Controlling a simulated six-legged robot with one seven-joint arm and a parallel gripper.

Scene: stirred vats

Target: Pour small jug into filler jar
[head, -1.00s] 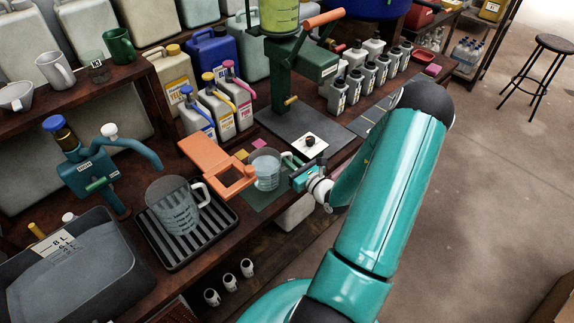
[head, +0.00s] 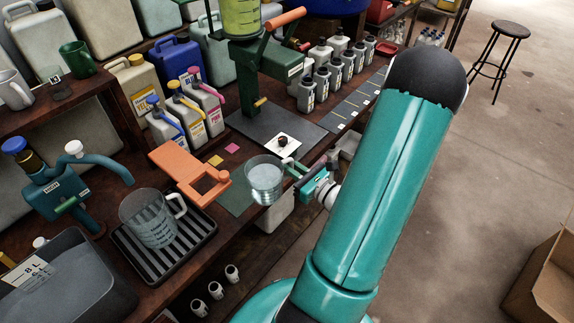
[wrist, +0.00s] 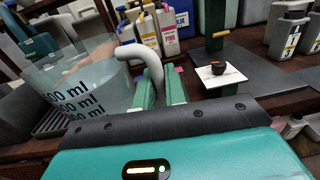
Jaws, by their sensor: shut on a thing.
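The small jug (head: 265,182) is clear, with pale liquid in it, and stands roughly upright. My gripper (head: 293,168) is shut on its handle from the right. In the wrist view the jug (wrist: 85,85) fills the left side with its ml marks, and its white handle (wrist: 145,55) runs between my green fingers (wrist: 162,92). The filler jar (head: 241,17) holds yellow-green liquid on top of the green filler stand (head: 252,65), behind the jug and well above it; its top is cut off.
An orange fork-shaped fixture (head: 190,172) is left of the jug. A larger jug (head: 150,222) stands on a ribbed drip tray (head: 180,255) below the blue-green tap (head: 100,165). Coloured-cap bottles (head: 188,108) and small bottles (head: 330,72) flank the stand. A white card (head: 283,145) lies on the dark plate.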

